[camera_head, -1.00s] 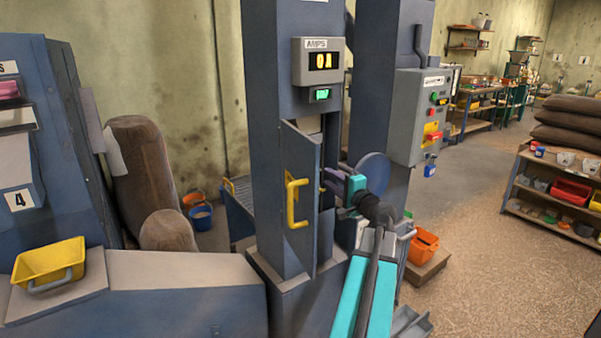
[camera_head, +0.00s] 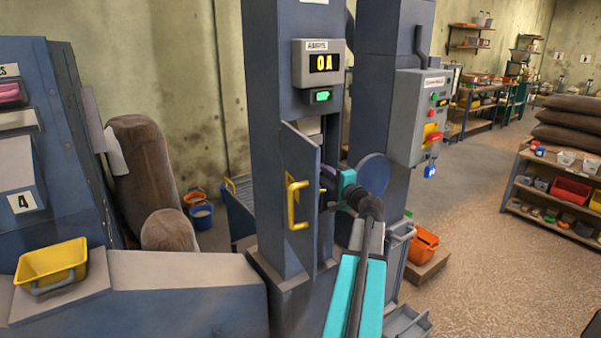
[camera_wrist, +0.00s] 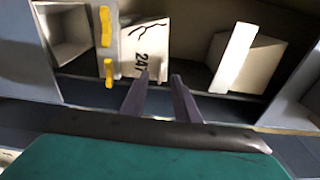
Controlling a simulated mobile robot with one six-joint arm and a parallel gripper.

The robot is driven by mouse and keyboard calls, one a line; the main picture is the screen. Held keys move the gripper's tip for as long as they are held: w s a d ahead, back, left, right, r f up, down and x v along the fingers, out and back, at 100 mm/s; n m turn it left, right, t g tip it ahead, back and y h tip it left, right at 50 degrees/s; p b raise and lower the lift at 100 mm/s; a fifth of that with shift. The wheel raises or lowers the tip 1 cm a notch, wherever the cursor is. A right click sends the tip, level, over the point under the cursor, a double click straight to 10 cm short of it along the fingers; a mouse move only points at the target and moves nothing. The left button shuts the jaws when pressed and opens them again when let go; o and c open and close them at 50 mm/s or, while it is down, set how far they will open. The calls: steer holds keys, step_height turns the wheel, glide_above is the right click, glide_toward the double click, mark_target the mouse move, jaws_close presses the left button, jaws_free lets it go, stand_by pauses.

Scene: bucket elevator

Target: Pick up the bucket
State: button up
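In the wrist view, a pale bucket (camera_wrist: 147,48) marked "247", with dark crack lines, sits inside the elevator casing. Yellow clips (camera_wrist: 106,38) lie along its left side. My gripper (camera_wrist: 160,77) has its two purple fingers apart, with the tips at the bucket's lower right edge. Nothing shows between them; I cannot tell whether they touch it. In the head view, my gripper (camera_head: 329,183) reaches into the opening behind the door and is partly hidden. The bucket cannot be made out there.
Another pale bucket (camera_wrist: 262,65) is on the right, and an open box-like one (camera_wrist: 68,32) on the left. The blue door (camera_head: 300,200) with a yellow handle stands open beside my arm. A yellow tub (camera_head: 52,262) rests at left. A control box (camera_head: 418,115) is behind.

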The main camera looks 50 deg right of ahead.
steer(key=shift+w+d, duration=0.2)
steer(key=shift+w, duration=0.25)
jaws_close()
